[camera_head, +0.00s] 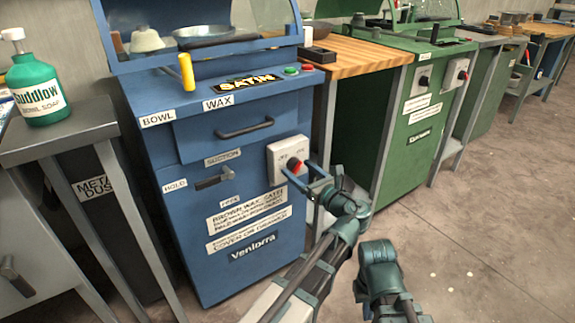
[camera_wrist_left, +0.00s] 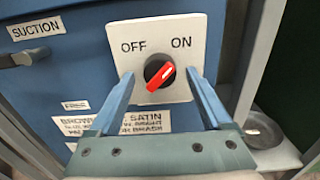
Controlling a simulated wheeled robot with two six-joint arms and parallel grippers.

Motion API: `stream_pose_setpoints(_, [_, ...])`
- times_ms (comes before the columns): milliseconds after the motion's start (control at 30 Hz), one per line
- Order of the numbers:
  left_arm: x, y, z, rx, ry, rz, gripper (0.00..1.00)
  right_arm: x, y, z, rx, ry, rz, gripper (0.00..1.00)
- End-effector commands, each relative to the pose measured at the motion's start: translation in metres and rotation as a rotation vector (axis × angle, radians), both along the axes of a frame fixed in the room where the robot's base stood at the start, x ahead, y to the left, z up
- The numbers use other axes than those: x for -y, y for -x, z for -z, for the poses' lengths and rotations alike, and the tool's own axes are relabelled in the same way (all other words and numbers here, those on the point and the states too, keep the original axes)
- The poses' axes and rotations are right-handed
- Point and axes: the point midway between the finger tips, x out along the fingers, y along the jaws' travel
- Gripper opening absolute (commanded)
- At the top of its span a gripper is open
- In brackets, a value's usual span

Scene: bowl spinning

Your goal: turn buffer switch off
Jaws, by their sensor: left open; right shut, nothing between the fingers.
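The buffer switch is a red-topped black knob on a white plate on the front of the blue cabinet, seen in the head view (camera_head: 294,164) and the left wrist view (camera_wrist_left: 160,73). The plate reads OFF at left and ON at right. The red pointer slants from lower left to upper right, toward ON. My left gripper (camera_head: 299,174) is open, with one finger on each side of the knob in the left wrist view (camera_wrist_left: 160,85); I cannot tell whether either finger touches it. My right gripper (camera_head: 378,252) is low at the right, away from the cabinet and shut, holding nothing.
The blue cabinet (camera_head: 270,105) has a drawer handle (camera_head: 245,129) and a suction handle (camera_head: 214,178) left of the switch. A wooden-topped table (camera_head: 350,53) and a green machine (camera_head: 415,95) stand to the right. The floor (camera_head: 470,210) at right is clear.

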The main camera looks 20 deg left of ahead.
Motion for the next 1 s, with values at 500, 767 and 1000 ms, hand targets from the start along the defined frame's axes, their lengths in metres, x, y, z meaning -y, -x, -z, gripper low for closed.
stream_pose_setpoints(500, [0.0006, -0.0011, 0.0, 0.0, 0.0, 0.001, 0.45, 0.0002, 0.0002, 0.0, 0.0, 0.0, 0.0, 0.0])
stream_pose_setpoints(767, [0.0006, -0.0011, 0.0, 0.0, 0.0, 0.001, 0.0, 0.0002, 0.0002, 0.0, 0.0, 0.0, 0.0, 0.0])
stream_pose_setpoints(1000, [0.0006, -0.0011, 0.0, 0.021, 0.017, 0.0, 0.0, 0.0002, 0.0002, 0.0, 0.0, 0.0, 0.0, 0.0])
